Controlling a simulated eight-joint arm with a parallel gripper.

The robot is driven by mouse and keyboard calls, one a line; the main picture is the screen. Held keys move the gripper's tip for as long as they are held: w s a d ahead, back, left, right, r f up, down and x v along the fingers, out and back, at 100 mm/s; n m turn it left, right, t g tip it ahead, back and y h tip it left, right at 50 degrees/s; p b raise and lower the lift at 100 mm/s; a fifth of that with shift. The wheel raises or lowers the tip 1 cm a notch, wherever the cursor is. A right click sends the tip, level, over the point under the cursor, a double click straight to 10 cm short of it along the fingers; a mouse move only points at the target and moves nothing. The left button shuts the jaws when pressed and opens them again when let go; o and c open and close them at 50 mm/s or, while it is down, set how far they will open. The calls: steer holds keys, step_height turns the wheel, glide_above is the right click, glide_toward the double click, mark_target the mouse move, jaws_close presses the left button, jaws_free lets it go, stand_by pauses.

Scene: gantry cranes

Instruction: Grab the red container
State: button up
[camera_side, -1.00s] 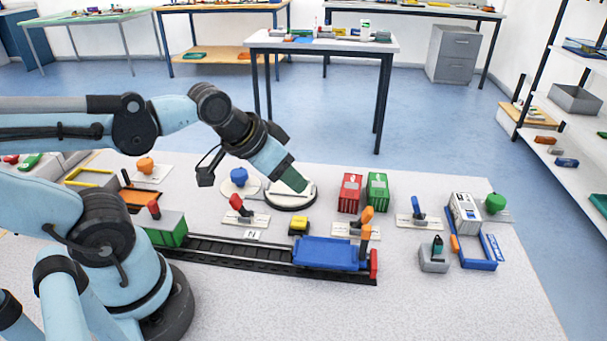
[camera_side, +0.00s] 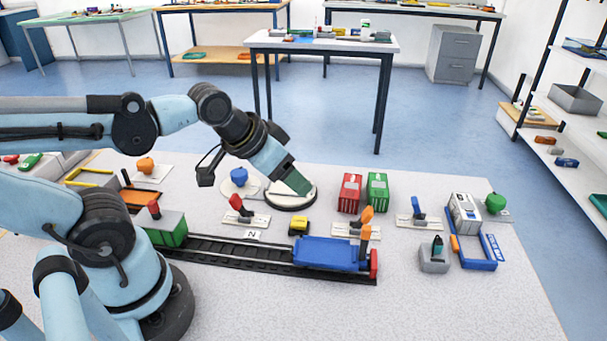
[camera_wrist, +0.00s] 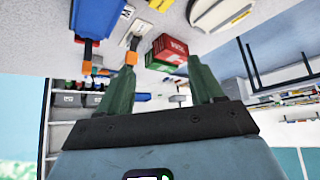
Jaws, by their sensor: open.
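The red container (camera_side: 350,192) stands on the table in the side view, close beside the green container (camera_side: 377,192) on its right. My gripper (camera_side: 303,188) has green fingers and hangs left of the red container, over the white round base, apart from the container. In the wrist view, the red container (camera_wrist: 170,46) shows ahead, between and beyond the two green fingertips. My gripper (camera_wrist: 160,75) is open there, with nothing between its fingers. The green container (camera_wrist: 160,62) shows partly against the red one.
An orange-handled lever (camera_side: 366,216) stands in front of the containers. A blue wagon (camera_side: 330,253) sits on a black track nearer the camera. A blue-handled lever (camera_side: 419,210) is right of the containers. The table behind the containers is clear.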

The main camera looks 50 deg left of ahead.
steer(key=shift+c, duration=0.7)
steer(key=w+r+n+g, duration=0.3)
steer(key=w+r+n, duration=0.1)
steer(key=w, duration=0.5)
steer(key=n+g, duration=0.4)
glide_above(351, 185)
step_height(351, 185, down, 4)
step_height(351, 185, down, 12)
steer(key=shift+d+f, duration=0.1)
steer(key=c, duration=0.8)
steer(key=shift+o, duration=0.2)
